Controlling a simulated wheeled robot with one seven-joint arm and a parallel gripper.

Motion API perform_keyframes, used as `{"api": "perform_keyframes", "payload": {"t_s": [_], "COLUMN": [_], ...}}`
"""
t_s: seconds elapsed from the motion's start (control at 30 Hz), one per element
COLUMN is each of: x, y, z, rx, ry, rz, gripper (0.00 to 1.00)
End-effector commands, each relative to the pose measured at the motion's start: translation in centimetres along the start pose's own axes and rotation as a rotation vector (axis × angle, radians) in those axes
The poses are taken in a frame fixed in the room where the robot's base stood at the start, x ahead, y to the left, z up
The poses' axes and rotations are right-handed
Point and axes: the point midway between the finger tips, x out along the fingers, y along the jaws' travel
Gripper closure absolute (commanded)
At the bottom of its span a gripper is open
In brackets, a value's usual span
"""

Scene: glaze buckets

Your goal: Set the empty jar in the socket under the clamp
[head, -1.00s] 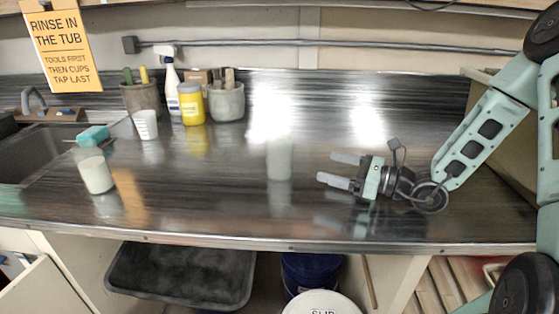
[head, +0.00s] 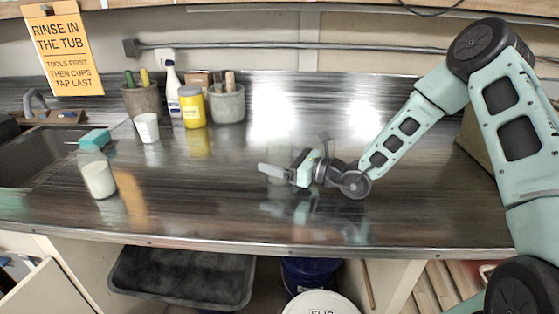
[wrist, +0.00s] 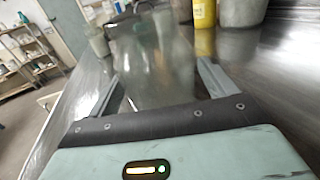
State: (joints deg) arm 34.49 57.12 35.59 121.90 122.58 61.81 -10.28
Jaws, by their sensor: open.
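The empty jar (wrist: 155,65) is clear and see-through, and it stands upright on the counter. In the wrist view it fills the space between the two fingers of my gripper (wrist: 158,82). My gripper (head: 270,171) is open, low over the counter and pointing left in the head view, with a finger on each side of the jar. I cannot tell whether either finger touches the glass. In the head view the jar is only a faint shape (head: 279,157) against the glare, partly hidden by my gripper. No clamp or socket can be made out in either view.
A jar with white contents (head: 98,179) stands on the counter (head: 200,215) at left, near a sink (head: 30,155). A measuring cup (head: 147,127), tool crocks (head: 227,104), a yellow container (head: 191,106) and a spray bottle (head: 172,85) stand at the back. The front middle is clear.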

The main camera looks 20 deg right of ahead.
Motion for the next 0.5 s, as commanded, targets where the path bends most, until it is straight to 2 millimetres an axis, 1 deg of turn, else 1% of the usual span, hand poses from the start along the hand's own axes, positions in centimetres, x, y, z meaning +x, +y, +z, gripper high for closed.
{"api": "perform_keyframes", "payload": {"t_s": [0.03, 0.13, 0.37, 0.4, 0.47, 0.5], "x": [0.65, 1.37, 1.52, 1.51, 1.51, 1.5], "y": [0.01, -0.01, -0.05, -0.05, -0.05, -0.05], "z": [0.08, 0.0, -0.06, -0.06, -0.05, -0.05], "rx": [0.001, 0.0, 0.0, 0.0, 0.0, 0.0], "ry": [0.0, 0.001, 0.001, 0.001, 0.001, 0.001], "rz": [0.0, 0.0, -0.001, -0.001, -0.001, -0.001], "gripper": [0.16, 0.16, 0.16, 0.21, 0.38, 0.49]}}
